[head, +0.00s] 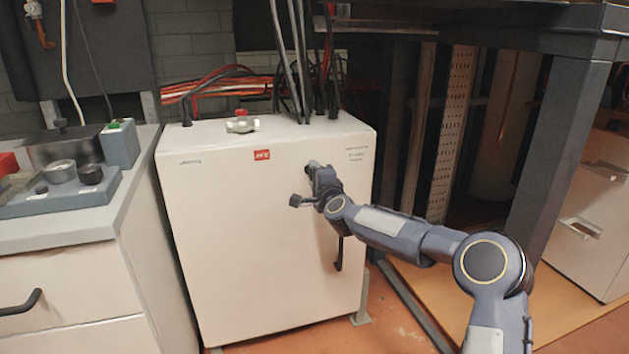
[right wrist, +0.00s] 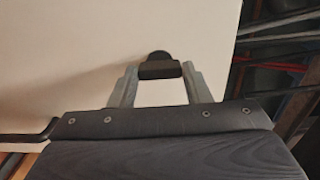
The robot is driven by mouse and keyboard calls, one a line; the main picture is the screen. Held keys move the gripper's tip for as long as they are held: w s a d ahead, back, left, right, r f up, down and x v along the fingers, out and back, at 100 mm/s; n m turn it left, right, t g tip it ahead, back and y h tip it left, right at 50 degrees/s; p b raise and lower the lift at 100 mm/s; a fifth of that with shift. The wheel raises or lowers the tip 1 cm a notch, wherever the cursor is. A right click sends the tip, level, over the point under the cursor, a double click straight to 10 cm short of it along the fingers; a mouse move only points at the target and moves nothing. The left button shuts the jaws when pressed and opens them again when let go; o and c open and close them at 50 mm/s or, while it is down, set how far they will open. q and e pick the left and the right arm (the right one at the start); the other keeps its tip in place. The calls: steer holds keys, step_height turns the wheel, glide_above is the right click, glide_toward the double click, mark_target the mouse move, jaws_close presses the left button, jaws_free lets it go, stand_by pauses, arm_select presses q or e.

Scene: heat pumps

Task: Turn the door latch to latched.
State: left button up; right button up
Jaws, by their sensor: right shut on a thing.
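The white heat pump cabinet (head: 250,230) stands in the middle of the head view with its door closed. My right gripper (head: 311,168) is at the upper right of the door front. In the right wrist view its two fingers (right wrist: 160,75) are shut on the dark door latch (right wrist: 158,66), whose rounded end shows just beyond the fingertips. In the head view my gripper mostly hides the latch, so its angle is hard to tell. A black door handle (head: 339,254) hangs below, partly behind my arm. My left gripper is not in view.
A valve with a red knob (head: 242,122) sits on the cabinet top, with hoses and cables behind it. A bench (head: 90,235) stands at left. A dark metal frame post (head: 555,150) rises at right, near my right arm. Open floor lies in front.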

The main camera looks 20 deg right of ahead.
stand_by(0.5)
steer(key=o, duration=1)
steer(key=shift+s, duration=0.1)
steer(key=s, duration=0.7)
steer(key=shift+s+d, duration=0.15)
steer(key=shift+s, duration=0.15)
